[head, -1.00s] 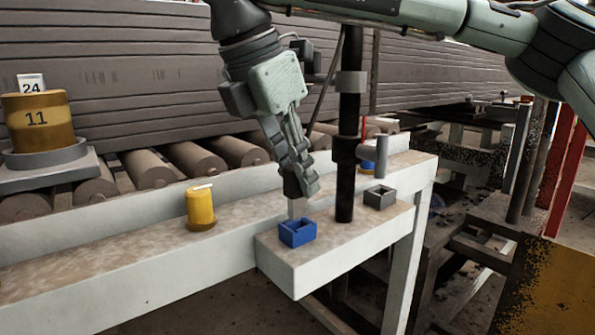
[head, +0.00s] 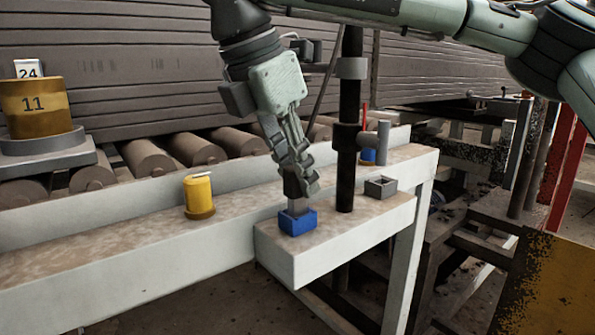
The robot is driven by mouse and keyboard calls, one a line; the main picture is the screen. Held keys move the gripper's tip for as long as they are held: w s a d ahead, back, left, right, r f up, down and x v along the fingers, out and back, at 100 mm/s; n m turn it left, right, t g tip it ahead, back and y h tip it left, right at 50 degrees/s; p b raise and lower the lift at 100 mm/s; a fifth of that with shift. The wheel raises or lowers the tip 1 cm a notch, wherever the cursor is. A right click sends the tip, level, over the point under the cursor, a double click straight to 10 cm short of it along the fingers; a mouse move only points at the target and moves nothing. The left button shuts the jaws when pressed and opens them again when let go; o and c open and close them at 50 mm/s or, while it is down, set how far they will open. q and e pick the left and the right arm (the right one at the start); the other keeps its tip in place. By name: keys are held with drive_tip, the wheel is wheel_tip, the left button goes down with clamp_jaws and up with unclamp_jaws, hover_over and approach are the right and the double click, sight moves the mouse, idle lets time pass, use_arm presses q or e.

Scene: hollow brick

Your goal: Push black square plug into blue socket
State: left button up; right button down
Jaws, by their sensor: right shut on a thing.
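The blue socket (head: 298,222) is a small open-topped square box on the near wing of the bench. My right gripper (head: 301,187) points down just above it, shut on the black square plug (head: 296,207). The plug's dark upper part is mostly hidden between the fingers, and a greyish square shank shows below them. The shank's lower end meets the socket's opening and its tip is hidden behind the near wall. I cannot tell how deep it sits. My left gripper is not in view.
A black post (head: 348,130) stands close right of the gripper. A grey square socket (head: 380,187) lies beyond it, with a blue cylinder (head: 367,156) behind. A yellow cylinder (head: 199,196) stands left on the bench. Rollers (head: 147,158) run behind.

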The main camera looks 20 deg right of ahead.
drive_tip(key=shift+f+b, duration=0.3)
drive_tip(key=shift+f, duration=0.05)
drive_tip(key=c, duration=1.3)
unclamp_jaws()
drive_tip(key=shift+r, duration=0.1)
drive_tip(key=v, duration=1.1)
drive_tip(key=shift+a+r, duration=0.2)
drive_tip(key=shift+r, duration=0.15)
